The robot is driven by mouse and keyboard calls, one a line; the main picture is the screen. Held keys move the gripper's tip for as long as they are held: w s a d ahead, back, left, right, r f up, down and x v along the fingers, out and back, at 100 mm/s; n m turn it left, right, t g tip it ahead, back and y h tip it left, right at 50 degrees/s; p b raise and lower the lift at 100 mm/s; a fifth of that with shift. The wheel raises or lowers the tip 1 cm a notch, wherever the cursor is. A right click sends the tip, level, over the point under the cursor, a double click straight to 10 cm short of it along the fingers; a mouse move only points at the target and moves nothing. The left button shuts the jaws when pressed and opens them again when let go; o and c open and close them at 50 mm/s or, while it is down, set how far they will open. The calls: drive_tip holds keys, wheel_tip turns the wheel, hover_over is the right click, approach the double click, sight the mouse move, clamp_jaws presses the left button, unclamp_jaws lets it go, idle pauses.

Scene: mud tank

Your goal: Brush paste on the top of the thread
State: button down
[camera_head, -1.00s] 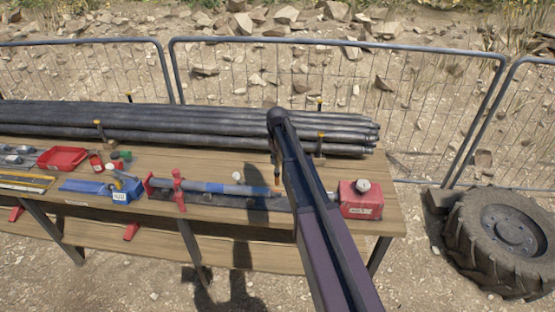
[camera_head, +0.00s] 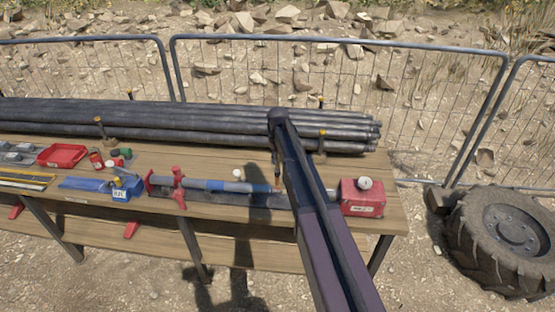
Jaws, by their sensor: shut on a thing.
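A grey pipe with a blue band (camera_head: 222,185) lies along the bench, held in a red clamp (camera_head: 179,188). My gripper (camera_head: 276,166) is small and dark there, partly hidden by the arm, just above the pipe's right end. It is shut on a thin thing, seemingly the brush, barely visible. I cannot tell whether it touches the pipe. A paste container cannot be identified for certain.
A red box (camera_head: 361,199) with a pale round thing on top stands right of my arm. Long dark pipes (camera_head: 200,124) lie along the bench's back. A blue box (camera_head: 126,189) and red tray (camera_head: 62,156) are at left. A mesh fence and large tyre (camera_head: 508,238) stand beyond.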

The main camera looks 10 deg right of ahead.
drive_tip(key=shift+f+b, duration=1)
drive_tip(key=shift+f, duration=0.05)
idle(0.4)
drive_tip(key=shift+r, duration=0.1)
drive_tip(key=shift+w+a, duration=0.15)
drive_tip(key=shift+a, duration=0.45)
drive_tip(key=shift+w+a, duration=0.1)
drive_tip(key=shift+a, duration=0.15)
drive_tip(key=shift+d, duration=0.1)
idle(0.4)
